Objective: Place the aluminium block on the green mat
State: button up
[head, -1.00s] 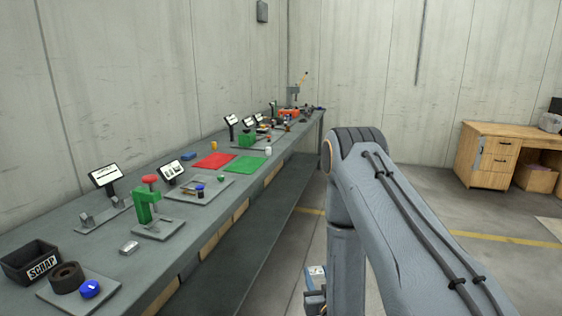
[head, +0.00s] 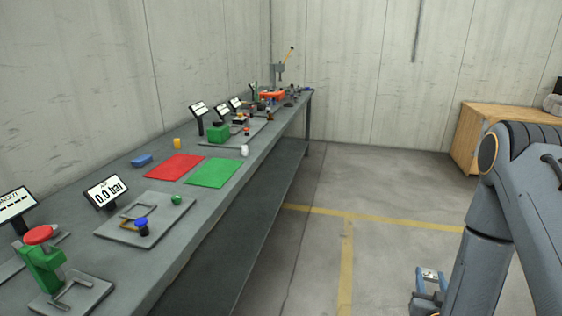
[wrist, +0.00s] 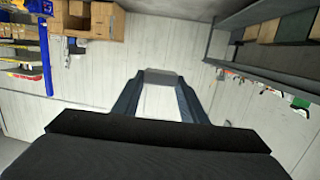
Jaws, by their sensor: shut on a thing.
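The green mat (head: 213,173) lies flat and bare on the bench, right of a red mat (head: 174,167).
The long bench (head: 175,225) holds a green press with a red knob (head: 42,255), a fixture plate (head: 150,222), a blue block (head: 142,160) and a white cylinder (head: 245,150). Open floor lies between bench and arm. A wooden desk (head: 490,135) stands far right.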

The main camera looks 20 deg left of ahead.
aim_at(215, 171)
jog(key=u, duration=0.2)
jog(key=i, duration=0.9)
jog(key=u, duration=0.55)
